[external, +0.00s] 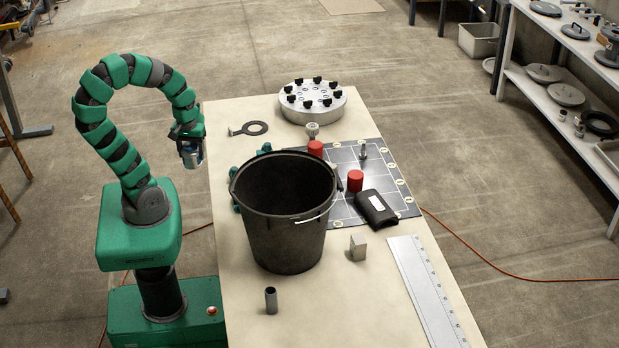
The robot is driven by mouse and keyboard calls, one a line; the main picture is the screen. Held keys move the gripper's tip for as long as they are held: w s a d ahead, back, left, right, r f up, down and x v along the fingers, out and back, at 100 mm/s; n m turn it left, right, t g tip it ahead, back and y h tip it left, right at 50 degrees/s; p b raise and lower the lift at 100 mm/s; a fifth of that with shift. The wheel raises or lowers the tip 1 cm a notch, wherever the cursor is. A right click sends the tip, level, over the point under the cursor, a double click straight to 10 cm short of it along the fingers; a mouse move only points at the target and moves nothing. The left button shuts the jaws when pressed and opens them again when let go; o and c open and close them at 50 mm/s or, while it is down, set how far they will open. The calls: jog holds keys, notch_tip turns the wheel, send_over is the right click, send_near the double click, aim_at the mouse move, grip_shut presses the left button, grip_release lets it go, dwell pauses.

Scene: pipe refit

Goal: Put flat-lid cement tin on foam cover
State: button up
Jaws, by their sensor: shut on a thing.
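My gripper (187,137) is at the left, in the air beside the table's left edge, pointing down. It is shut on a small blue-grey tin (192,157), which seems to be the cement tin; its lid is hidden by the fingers. A black, soft-looking piece with a white label (378,212), which looks like the foam cover, lies on the front right corner of the dark gridded mat (338,208). It is well to the right of my gripper, beyond the black bucket. Nothing is seen lying on it.
A large black bucket (285,235) stands mid-table, between my gripper and the foam cover. Two red cylinders (355,180) and a small bolt-like fitting (362,150) stand on the mat. A round flange (313,105) is at the back. A ruler (430,290) lies front right.

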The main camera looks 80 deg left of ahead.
jog(key=shift+s+d, duration=0.15)
jog(key=shift+s, duration=0.15)
